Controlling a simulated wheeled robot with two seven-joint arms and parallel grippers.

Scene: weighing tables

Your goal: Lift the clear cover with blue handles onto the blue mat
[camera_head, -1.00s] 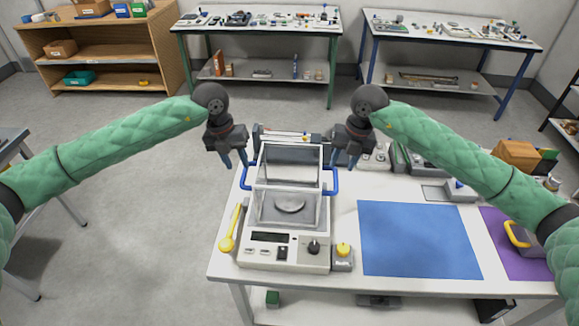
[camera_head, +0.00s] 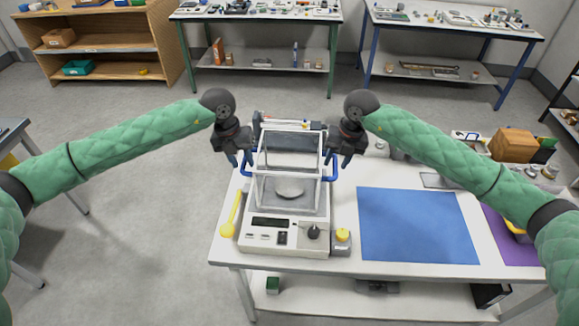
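The clear cover (camera_head: 290,176) is a see-through box with pale edges, standing on the white weighing scale (camera_head: 266,238) over its round pan (camera_head: 290,188). It has a blue left handle (camera_head: 245,172) and a blue right handle (camera_head: 332,175). My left gripper (camera_head: 239,160) points down at the left handle, its fingers apart. My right gripper (camera_head: 340,162) points down at the right handle, its fingers also apart. The grippers partly hide the handles, and I cannot tell whether the fingers touch them. The blue mat (camera_head: 418,225) lies flat and empty, right of the scale.
A yellow spoon-like tool (camera_head: 231,222) lies left of the scale. A grey box with a yellow button (camera_head: 342,240) stands at its right. A purple mat (camera_head: 505,238) lies beyond the blue mat. A brown box (camera_head: 512,145) and other items fill the table's back right.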

